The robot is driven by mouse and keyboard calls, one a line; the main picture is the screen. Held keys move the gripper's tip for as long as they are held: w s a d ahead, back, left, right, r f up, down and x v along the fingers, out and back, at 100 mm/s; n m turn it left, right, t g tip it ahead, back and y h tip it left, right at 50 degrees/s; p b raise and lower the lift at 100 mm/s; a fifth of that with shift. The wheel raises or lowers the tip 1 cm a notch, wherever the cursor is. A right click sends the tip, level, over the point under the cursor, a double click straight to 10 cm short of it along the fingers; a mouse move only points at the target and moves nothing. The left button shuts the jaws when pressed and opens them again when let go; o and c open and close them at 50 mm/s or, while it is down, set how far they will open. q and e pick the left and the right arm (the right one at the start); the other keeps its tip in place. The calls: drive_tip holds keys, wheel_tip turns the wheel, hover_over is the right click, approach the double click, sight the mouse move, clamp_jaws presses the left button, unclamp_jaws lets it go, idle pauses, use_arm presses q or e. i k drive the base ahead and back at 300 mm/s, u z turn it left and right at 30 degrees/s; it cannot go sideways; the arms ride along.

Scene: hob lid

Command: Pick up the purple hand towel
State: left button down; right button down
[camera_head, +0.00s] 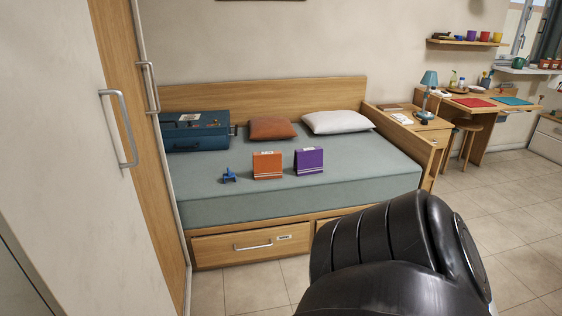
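A purple item (309,160) stands upright on the blue-green bed (372,172), right of the middle. It is a boxy block with a pale mark on its front and a pale band low down; I cannot tell whether it is a towel. No other purple thing on the bed looks like a hand towel. Neither of my grippers shows. A large black part of my own body fills the bottom right and hides part of the bed's front and the floor.
On the bed are an orange block (267,165), a small blue object (229,175), a blue case (194,132), an orange pillow (272,128) and a white pillow (337,122). A tall cabinet (70,130) closes off the left. Tiled floor (515,195) is open at right.

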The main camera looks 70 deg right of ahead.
sight(307, 160)
drive_tip(key=z, duration=2.25)
